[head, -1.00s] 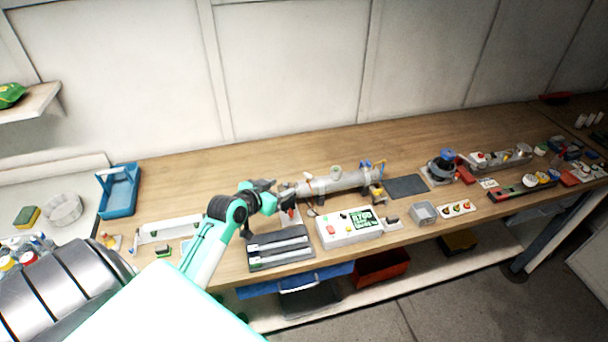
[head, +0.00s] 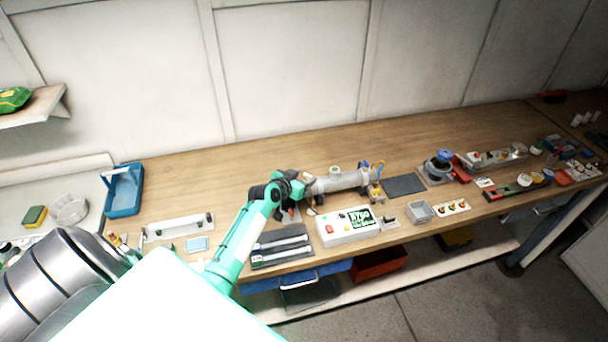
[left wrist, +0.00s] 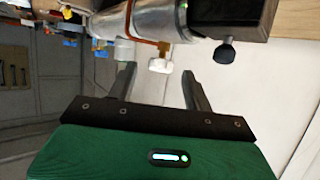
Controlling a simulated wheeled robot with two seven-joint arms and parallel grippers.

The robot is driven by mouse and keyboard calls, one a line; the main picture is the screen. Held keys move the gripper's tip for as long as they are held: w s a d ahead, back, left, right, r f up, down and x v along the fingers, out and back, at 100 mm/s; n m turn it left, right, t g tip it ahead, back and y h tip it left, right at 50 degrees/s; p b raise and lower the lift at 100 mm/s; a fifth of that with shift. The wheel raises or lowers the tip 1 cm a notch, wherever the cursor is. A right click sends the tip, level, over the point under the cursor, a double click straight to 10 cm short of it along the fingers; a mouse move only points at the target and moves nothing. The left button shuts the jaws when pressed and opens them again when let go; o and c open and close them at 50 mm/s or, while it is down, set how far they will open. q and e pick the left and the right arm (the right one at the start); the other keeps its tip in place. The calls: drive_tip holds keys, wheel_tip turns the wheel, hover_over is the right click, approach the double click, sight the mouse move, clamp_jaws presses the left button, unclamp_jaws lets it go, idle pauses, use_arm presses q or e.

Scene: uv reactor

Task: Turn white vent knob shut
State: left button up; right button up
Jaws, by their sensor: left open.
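The white vent knob (left wrist: 160,66) sits on a short brass stem at the side of the silver reactor cylinder (left wrist: 150,20) in the left wrist view. It lies between the lines of my open left gripper's fingers (left wrist: 160,88), just beyond their tips, and I see no contact. In the head view the reactor cylinder (head: 348,181) lies along the bench, and my left gripper (head: 308,185) is at its left end. My arm covers that end, so I cannot make out the knob there. My right gripper is not in view.
A black knob (left wrist: 225,52) on a dark block stands close to the right finger in the wrist view. A white control box (head: 346,227) and a dark slotted tray (head: 281,246) lie in front of the reactor. The bench behind is clear.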

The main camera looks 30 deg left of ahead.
use_arm(q)
drive_tip(key=shift+w+f, duration=0.2)
drive_tip(key=shift+w, duration=0.2)
drive_tip(key=c, duration=1)
drive_tip(key=shift+f+h+b, duration=0.15)
drive_tip(key=shift+h+b, duration=0.15)
drive_tip(key=shift+b, duration=0.45)
drive_tip(key=m+g+h+b, duration=0.1)
drive_tip(key=m+h+b, duration=0.1)
drive_tip(key=b, duration=0.5)
drive_tip(key=m+h+b, duration=0.2)
drive_tip(key=b, duration=0.6)
drive_tip(key=a+m+g+h+b, duration=0.1)
drive_tip(key=m+h+b, duration=0.2)
drive_tip(key=b, duration=0.5)
drive_tip(key=shift+w+a+g, duration=0.1)
drive_tip(key=shift+w+g, duration=0.15)
drive_tip(key=shift+g, duration=0.05)
drive_tip(key=shift+b, duration=0.5)
drive_tip(key=shift+m+h, duration=0.3)
drive_tip(key=shift+r+g+h+b, duration=0.2)
drive_tip(key=shift+g+h+b, duration=0.15)
drive_tip(key=shift+b, duration=0.45)
